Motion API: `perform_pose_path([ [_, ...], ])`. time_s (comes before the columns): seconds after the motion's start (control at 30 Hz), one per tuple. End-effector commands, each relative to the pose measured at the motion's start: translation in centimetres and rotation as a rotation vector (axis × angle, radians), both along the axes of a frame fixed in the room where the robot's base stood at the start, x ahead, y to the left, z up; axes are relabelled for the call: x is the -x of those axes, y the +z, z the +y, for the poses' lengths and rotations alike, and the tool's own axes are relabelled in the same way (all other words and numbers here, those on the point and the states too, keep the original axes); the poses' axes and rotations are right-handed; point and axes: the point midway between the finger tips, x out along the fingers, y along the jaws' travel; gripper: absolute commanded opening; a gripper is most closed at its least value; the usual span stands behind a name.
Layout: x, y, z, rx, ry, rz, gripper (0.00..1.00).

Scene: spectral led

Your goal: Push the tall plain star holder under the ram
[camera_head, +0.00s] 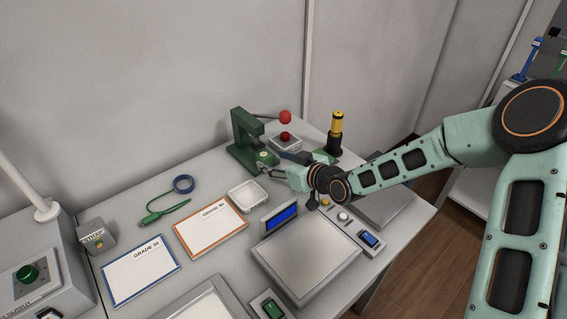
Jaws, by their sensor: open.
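A green press (246,140) stands at the back of the bench, with a lever ending in a red ball (285,117). Its ram is too small to make out clearly. My gripper (270,173) is low in front of the press, pointing left towards its base. The jaws are open, with the fingertips close to the front of the base. A small pale piece (263,157) shows at the press base by the fingertips. I cannot tell whether it is the tall plain star holder, or whether the fingers touch it.
A grey box with a red button (285,136) and a yellow-black cylinder (336,130) stand behind my gripper. A white tray (248,195), an orange-edged board (210,228), a blue-edged board (140,270) and a blue-screen device (281,218) lie nearer.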

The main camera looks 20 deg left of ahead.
Motion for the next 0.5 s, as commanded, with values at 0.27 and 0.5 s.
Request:
perform_pose_path([
  [0.27, -1.8, -1.6, 3.6, 0.001, 0.001, 0.001, 0.49],
  [0.5, -2.3, -2.1, 4.5, 0.001, -0.001, 0.000, 0.49],
])
